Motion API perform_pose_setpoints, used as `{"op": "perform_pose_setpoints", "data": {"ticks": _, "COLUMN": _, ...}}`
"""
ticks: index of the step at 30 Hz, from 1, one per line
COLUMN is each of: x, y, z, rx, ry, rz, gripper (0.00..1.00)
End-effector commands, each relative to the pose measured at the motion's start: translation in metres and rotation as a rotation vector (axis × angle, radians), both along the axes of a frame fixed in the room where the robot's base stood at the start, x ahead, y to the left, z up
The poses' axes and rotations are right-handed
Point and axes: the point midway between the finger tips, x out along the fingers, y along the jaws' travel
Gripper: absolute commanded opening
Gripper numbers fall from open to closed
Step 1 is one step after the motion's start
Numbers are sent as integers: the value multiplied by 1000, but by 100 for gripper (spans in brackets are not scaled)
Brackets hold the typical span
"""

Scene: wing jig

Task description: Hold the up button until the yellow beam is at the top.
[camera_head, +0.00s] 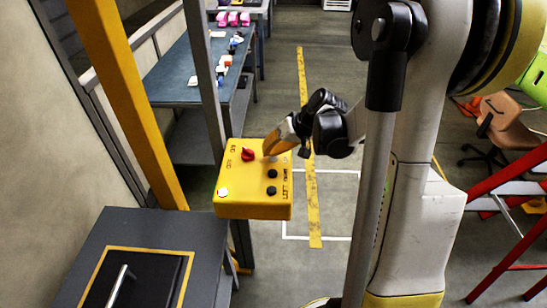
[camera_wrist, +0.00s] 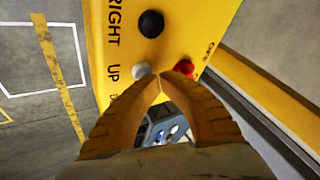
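The yellow control box (camera_head: 240,207) stands in the middle of the head view, with a red knob (camera_head: 248,154), black buttons and a lit pale button on its face. In the wrist view the pale grey up button (camera_wrist: 141,69) sits beside the word UP. My gripper (camera_wrist: 160,78) is shut and empty, its tips together just beside that button; I cannot tell whether they touch it. In the head view my gripper (camera_head: 272,148) reaches the box's top right part. A yellow beam (camera_head: 125,90) slants up at the left; its top is out of view.
A grey post (camera_head: 205,80) stands behind the box. A blue-topped table (camera_head: 180,75) with small parts is at the back left. A dark cabinet (camera_head: 150,228) is at the front left. A red frame (camera_head: 505,225) and a chair (camera_head: 505,120) are at the right.

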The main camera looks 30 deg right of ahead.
Motion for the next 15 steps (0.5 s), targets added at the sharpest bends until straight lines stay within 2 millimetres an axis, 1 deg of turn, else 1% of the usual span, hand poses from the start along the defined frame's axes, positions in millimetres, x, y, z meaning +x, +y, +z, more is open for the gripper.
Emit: {"op": "perform_pose_setpoints", "data": {"ticks": 15, "x": 0, "y": 0, "z": -7, "rx": 0, "ry": 0, "rz": 0, "gripper": 0}}
